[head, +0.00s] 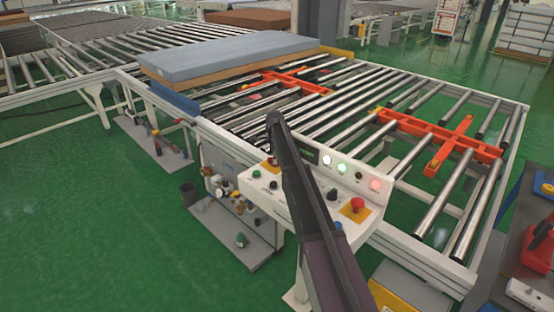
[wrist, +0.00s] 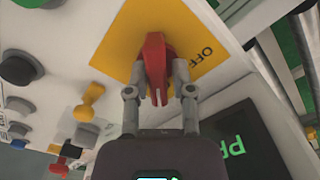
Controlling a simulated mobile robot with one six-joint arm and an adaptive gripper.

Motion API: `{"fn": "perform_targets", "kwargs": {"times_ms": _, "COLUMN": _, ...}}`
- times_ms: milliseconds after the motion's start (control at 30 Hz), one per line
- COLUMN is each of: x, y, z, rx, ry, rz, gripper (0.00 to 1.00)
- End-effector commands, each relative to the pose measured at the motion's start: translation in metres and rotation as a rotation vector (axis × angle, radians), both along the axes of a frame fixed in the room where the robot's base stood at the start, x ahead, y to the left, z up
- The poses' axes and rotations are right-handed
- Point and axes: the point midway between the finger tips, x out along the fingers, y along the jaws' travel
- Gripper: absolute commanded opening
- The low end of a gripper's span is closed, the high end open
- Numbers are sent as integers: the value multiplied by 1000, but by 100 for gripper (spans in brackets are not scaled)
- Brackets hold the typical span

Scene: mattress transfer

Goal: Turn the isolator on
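The isolator's red handle (wrist: 155,52) sits on a yellow plate (wrist: 112,50) on a white panel in the wrist view. The word "OFF" is printed on the plate, to the right of the handle. My gripper (wrist: 158,78) has one finger on each side of the handle, close in against it, and appears shut on it. The handle points down the picture toward the gripper body. Other markings on the plate are out of view or covered. In the head view my dark arm reaches over the control console (head: 297,205) and hides my gripper.
The console carries a red mushroom button (head: 357,204) and lit lamps (head: 341,167). The wrist view shows a yellow knob (wrist: 88,100), a dark button (wrist: 20,68) and a display (wrist: 245,145) close by. A mattress (head: 230,57) lies on the roller conveyor (head: 300,100) behind.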

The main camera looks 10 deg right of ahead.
Motion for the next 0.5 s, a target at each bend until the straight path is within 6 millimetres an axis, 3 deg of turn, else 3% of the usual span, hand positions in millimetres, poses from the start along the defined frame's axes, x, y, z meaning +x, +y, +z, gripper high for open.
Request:
{"fn": "perform_targets", "kwargs": {"times_ms": 67, "x": 1, "y": 1, "z": 0, "rx": 0, "ry": 0, "rz": 1, "gripper": 57}}
{"fn": "perform_targets", "kwargs": {"times_ms": 500, "x": -1, "y": -2, "z": 2, "rx": -3, "ry": 5, "rz": 0, "gripper": 57}}
